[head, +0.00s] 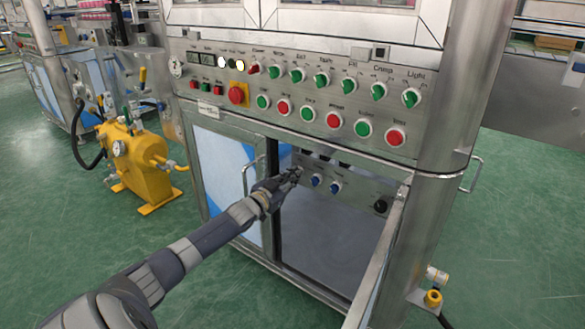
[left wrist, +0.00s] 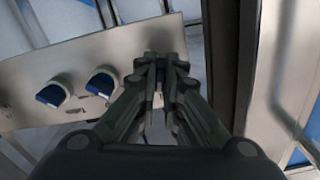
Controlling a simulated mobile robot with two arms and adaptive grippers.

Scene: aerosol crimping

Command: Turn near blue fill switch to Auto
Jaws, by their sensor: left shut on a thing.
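A small metal panel (head: 355,190) with blue switches sits inside the open lower cabinet. Two blue switches show free of the gripper in the head view, one (head: 316,181) nearer the gripper and one (head: 335,187) to its right. The left wrist view shows them too, at the left (left wrist: 102,84) and far left (left wrist: 52,95). My left gripper (head: 294,173) is at the panel's left end. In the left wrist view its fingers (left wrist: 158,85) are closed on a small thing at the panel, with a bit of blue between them. It appears to be another blue switch, mostly hidden by the fingers.
Above the opening is a control panel with green and red buttons, green selector knobs and a red emergency stop (head: 238,94). A cabinet door (head: 225,180) stands left of the opening, and an open door edge (head: 378,262) at right. A yellow pump (head: 137,165) stands at left.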

